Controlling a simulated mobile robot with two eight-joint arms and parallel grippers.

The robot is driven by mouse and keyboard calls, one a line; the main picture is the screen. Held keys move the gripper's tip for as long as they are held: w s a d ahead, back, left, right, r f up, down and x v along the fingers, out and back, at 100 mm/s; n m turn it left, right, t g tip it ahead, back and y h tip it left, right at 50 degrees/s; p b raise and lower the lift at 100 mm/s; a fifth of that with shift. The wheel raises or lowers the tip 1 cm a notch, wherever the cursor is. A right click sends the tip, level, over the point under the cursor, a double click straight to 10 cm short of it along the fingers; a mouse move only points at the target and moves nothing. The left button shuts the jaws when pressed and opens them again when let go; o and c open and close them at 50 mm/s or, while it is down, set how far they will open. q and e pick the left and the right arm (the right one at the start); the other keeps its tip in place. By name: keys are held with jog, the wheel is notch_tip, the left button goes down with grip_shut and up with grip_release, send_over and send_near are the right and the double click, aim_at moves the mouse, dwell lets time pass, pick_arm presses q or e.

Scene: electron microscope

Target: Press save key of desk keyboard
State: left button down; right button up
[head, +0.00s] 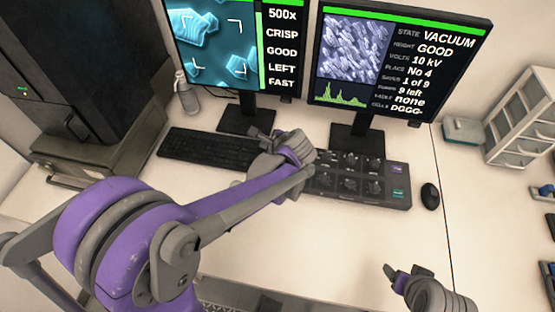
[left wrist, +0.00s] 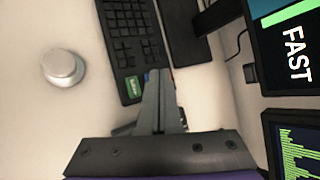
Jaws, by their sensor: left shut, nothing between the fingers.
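The black desk keyboard (head: 210,149) lies on the white desk below the left monitor. In the left wrist view the keyboard (left wrist: 130,35) runs up out of the frame. Its near end has a green key (left wrist: 133,87) with a small, blurred white label and a blue key beside it, partly hidden by my fingers. My left gripper (head: 256,134) is at the keyboard's right end, shut and empty. Its fingers (left wrist: 158,82) show beside the green key; I cannot tell whether they touch the keyboard. My right gripper (head: 396,274) is at the lower right, away from the keyboard; its opening is unclear.
A control panel with knobs (head: 365,182) lies right of my left gripper, and a mouse (head: 430,196) beyond it. Two monitors (head: 400,55) stand behind. A bottle (head: 187,93) stands at the back left. A round silver object (left wrist: 63,68) sits before the keyboard.

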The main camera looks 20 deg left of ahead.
pick_arm(q)
jog(key=shift+w+d, duration=0.1)
jog(key=shift+w, duration=0.1)
pick_arm(e)
jog(key=shift+s+d, duration=0.1)
pick_arm(q)
jog(key=shift+f, duration=0.15)
notch_tip(320, 180, down, 8)
jog(key=b, duration=0.5)
jog(key=shift+r, duration=0.2)
pick_arm(e)
jog(key=f, duration=0.3)
jog(key=s+f, duration=0.1)
jog(key=f, duration=0.2)
jog(key=shift+s, duration=0.15)
pick_arm(q)
jog(key=shift+f+b, duration=0.5)
jog(key=shift+b, duration=0.05)
pick_arm(e)
jog(key=shift+f, duration=0.45)
pick_arm(q)
jog(key=shift+f, duration=0.15)
pick_arm(e)
jog(key=shift+f, duration=0.1)
pick_arm(q)
jog(key=shift+f+b, duration=0.3)
jog(key=shift+b, duration=0.1)
pick_arm(e)
jog(key=shift+s+f, duration=0.1)
jog(key=shift+f, duration=0.2)
